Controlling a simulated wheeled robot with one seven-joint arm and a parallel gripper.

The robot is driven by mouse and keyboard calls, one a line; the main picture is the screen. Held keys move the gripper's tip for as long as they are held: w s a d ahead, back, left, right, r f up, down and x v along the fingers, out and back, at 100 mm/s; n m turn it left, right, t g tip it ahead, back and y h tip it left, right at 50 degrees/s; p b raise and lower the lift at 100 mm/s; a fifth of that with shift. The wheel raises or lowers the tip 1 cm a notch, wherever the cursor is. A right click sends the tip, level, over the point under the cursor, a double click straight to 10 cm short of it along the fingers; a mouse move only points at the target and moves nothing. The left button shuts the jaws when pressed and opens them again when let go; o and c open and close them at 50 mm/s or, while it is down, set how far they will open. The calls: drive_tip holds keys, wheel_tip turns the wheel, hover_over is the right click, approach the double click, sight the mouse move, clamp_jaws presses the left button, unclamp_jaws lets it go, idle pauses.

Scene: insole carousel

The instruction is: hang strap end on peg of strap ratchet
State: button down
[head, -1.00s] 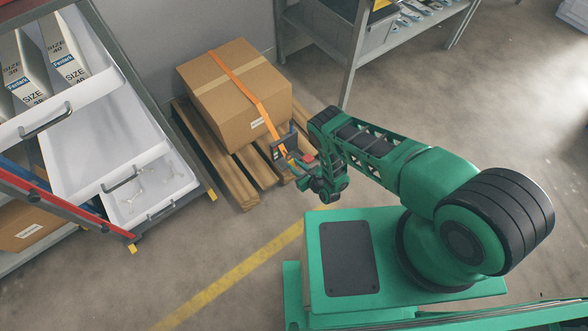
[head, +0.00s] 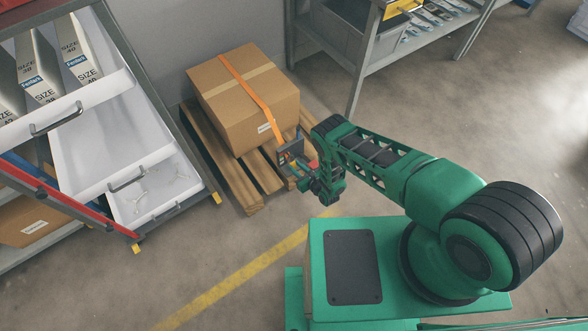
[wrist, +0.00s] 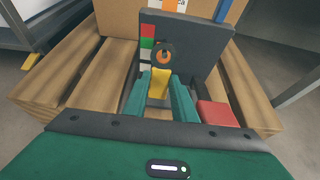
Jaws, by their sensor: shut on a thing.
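The strap ratchet's dark upright plate (wrist: 195,42) stands ahead of my gripper in the wrist view, with green, red and pale squares along its left side. The plate also shows beside the carton in the head view (head: 290,151). My gripper (wrist: 160,82) has teal fingers shut on the yellow tab of the strap end (wrist: 159,88). A dark ring (wrist: 164,52) stands above the tab, in front of the plate. An orange round tip, apparently the peg (wrist: 163,58), shows inside the ring. I cannot tell how far the ring sits over it.
A carton (head: 245,105) with an orange strap (head: 246,87) stands on a wooden pallet (head: 240,187). A red block (wrist: 217,114) sits right of my fingers. A white-drawer rack (head: 110,130) is left, a grey shelf (head: 365,60) behind. The floor at right is clear.

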idle(0.4)
drive_tip(key=c, duration=1.4)
unclamp_jaws()
drive_tip(key=v, duration=1)
drive_tip(key=shift+s+d+r, duration=0.1)
drive_tip(key=shift+s+d, duration=0.15)
drive_tip(key=shift+s, duration=0.05)
